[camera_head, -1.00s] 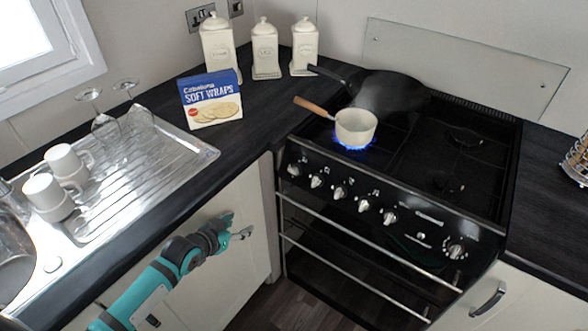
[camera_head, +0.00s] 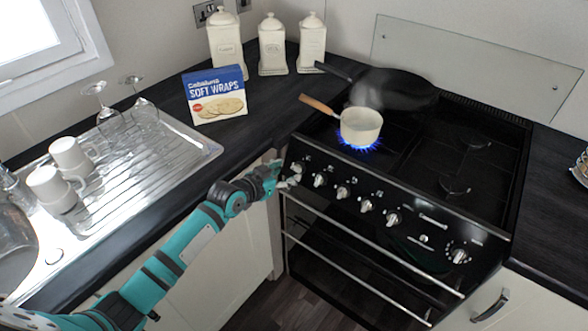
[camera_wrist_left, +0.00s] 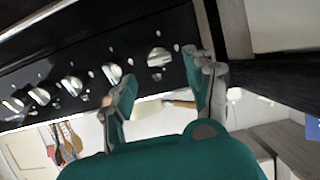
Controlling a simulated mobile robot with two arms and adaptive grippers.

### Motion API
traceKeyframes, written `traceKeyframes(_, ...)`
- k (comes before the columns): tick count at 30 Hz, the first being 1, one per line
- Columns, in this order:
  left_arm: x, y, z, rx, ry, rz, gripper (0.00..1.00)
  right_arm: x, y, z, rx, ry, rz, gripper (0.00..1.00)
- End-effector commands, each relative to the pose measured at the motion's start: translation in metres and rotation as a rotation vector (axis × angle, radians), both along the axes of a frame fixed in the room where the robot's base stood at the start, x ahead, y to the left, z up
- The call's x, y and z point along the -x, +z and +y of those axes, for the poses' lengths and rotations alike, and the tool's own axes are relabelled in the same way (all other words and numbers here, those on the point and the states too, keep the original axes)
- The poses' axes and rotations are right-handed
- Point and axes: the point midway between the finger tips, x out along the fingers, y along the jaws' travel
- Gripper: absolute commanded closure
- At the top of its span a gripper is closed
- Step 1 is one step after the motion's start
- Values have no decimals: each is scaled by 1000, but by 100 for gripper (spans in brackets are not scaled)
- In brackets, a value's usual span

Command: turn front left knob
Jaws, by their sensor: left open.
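The cooker's front panel has a row of silver knobs. The leftmost knob (camera_head: 297,168) is closest to my left gripper (camera_head: 281,180), which is open and empty with its fingers at the panel's left end. In the left wrist view that end knob (camera_wrist_left: 159,57) shows beyond and between the spread fingers (camera_wrist_left: 166,90). Contact with the knob cannot be told. The second knob (camera_head: 320,180) lies just to the right. A blue flame (camera_head: 357,144) burns under a cream saucepan (camera_head: 361,127) on the front left burner. My right gripper is out of view.
A dark wok (camera_head: 395,90) stands behind the saucepan. Rails of the oven front (camera_head: 360,250) run below the knobs. The counter edge and pale cabinet (camera_head: 225,255) border my left arm. A wraps box (camera_head: 216,95) and mugs (camera_head: 52,188) stand on the left.

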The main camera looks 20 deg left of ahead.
Motion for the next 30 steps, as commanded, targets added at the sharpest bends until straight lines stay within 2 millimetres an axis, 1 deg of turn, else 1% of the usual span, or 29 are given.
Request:
traceKeyframes(1, -10, -4, -3, 2, 2, 0, 46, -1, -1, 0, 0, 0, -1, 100)
traceKeyframes(3, -20, -8, -7, 1, 0, -1, 46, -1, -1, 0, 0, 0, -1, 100)
traceKeyframes(9, -38, -17, -14, 1, 0, -1, 46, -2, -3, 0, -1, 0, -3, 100)
traceKeyframes(14, -43, -19, -15, 0, 0, 0, 46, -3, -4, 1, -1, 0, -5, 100)
traceKeyframes(20, -43, -19, -15, 0, 0, 0, 46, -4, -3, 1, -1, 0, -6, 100)
traceKeyframes(23, -42, -19, -15, 0, 0, 0, 56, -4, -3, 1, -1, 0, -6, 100)
traceKeyframes(30, -42, -19, -15, 0, 1, 0, 87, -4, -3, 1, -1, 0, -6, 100)
